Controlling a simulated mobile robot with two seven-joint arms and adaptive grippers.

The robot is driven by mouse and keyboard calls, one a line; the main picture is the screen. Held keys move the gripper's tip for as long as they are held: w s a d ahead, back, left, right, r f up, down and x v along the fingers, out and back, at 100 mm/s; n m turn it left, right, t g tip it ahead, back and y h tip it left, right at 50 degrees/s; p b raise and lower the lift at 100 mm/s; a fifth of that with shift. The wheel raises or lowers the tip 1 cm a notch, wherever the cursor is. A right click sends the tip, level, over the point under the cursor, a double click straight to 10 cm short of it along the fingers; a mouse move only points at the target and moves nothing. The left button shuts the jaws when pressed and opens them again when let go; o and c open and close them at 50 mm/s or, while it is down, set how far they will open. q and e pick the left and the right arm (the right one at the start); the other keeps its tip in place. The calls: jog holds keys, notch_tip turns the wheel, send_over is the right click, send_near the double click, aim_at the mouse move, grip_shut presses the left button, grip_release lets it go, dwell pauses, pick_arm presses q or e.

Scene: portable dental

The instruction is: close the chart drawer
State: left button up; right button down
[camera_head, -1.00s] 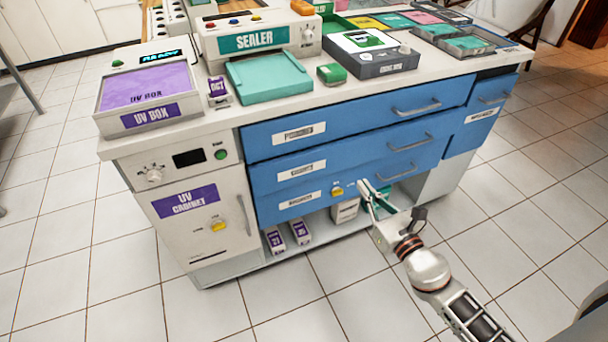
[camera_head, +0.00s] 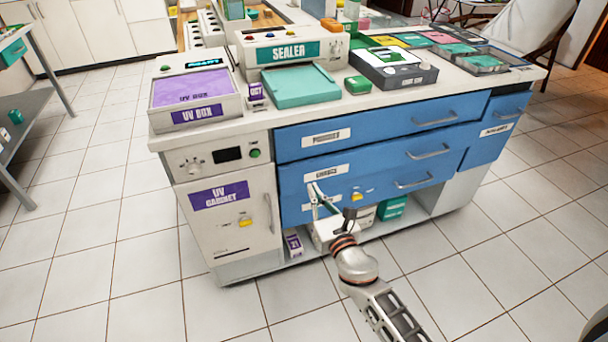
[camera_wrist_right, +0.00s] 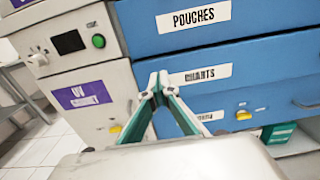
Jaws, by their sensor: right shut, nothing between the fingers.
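The chart drawer (camera_head: 380,160) is the blue middle drawer of the cabinet, with a silver handle (camera_head: 428,152) at its right. In the right wrist view the closed tips (camera_wrist_right: 156,78) overlap the chart drawer's left end, just left of the label. Contact is unclear. My left gripper is out of view.
The pouches drawer (camera_head: 400,122) is above and another blue drawer (camera_head: 375,188) with a yellow knob below. The white UV cabinet (camera_head: 232,215) adjoins at left. Boxes stand on the open shelf beneath. Tiled floor (camera_head: 480,270) in front is clear.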

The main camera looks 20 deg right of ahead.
aim_at(301, 167)
jog(key=w, duration=0.6)
jog(key=shift+a+f+b, duration=0.1)
jog(key=shift+f+b, duration=0.05)
jog(key=shift+b, duration=0.15)
jog(key=shift+w, duration=0.7)
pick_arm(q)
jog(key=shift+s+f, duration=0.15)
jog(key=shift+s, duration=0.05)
pick_arm(e)
jog(key=shift+w, duration=0.2)
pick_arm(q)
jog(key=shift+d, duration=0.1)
pick_arm(e)
jog(key=shift+w, duration=0.1)
jog(key=shift+w, duration=0.3)
jog(key=shift+w+b, duration=0.45)
jog(key=shift+w, duration=0.35)
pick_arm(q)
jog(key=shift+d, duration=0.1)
pick_arm(e)
jog(key=shift+r, duration=0.25)
